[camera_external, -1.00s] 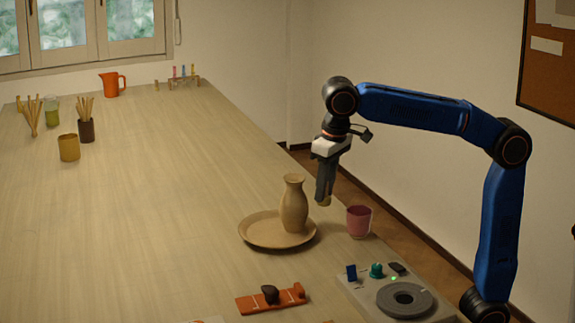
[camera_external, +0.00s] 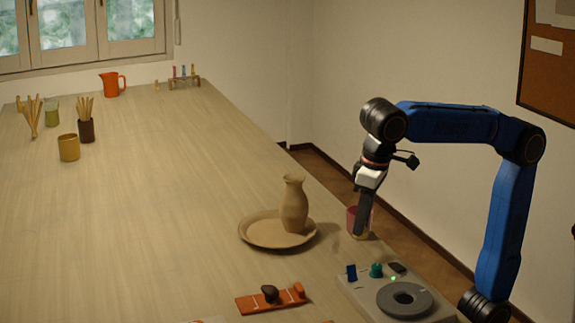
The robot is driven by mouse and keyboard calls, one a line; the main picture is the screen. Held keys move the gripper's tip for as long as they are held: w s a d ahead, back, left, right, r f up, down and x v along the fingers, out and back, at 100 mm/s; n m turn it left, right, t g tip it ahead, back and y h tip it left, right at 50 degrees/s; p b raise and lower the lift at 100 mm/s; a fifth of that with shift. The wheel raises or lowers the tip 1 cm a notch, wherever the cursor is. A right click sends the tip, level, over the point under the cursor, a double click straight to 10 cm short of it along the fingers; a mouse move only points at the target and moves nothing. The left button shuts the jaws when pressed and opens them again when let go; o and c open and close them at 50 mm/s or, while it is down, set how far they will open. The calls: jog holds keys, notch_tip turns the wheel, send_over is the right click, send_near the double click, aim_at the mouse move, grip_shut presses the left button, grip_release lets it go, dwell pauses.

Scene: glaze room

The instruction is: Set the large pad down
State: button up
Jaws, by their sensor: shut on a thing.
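My gripper (camera_external: 361,229) points down near the right edge of the table. It is shut on a small yellowish pad (camera_external: 361,235), which shows only partly at the fingertips. I take this for the large pad; its full shape is hidden. The gripper is in front of a pink cup (camera_external: 352,216) and covers part of it. The pad is above the grey device with the round disc (camera_external: 385,300), a little beyond its far edge in the picture.
A brown vase (camera_external: 294,205) stands on a round tan dish (camera_external: 250,236) to the left. An orange rack (camera_external: 249,304) with a dark piece (camera_external: 270,293) and an orange piece (camera_external: 298,288) lies in front. The middle of the table is clear.

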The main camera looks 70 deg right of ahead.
jog(key=shift+f, duration=3.65)
jog(key=shift+f, duration=0.1)
jog(key=o, duration=1)
jog(key=r, duration=0.4)
jog(key=s+r, duration=0.1)
jog(key=r, duration=0.7)
jog(key=shift+s, duration=0.35)
jog(key=shift+d, duration=0.15)
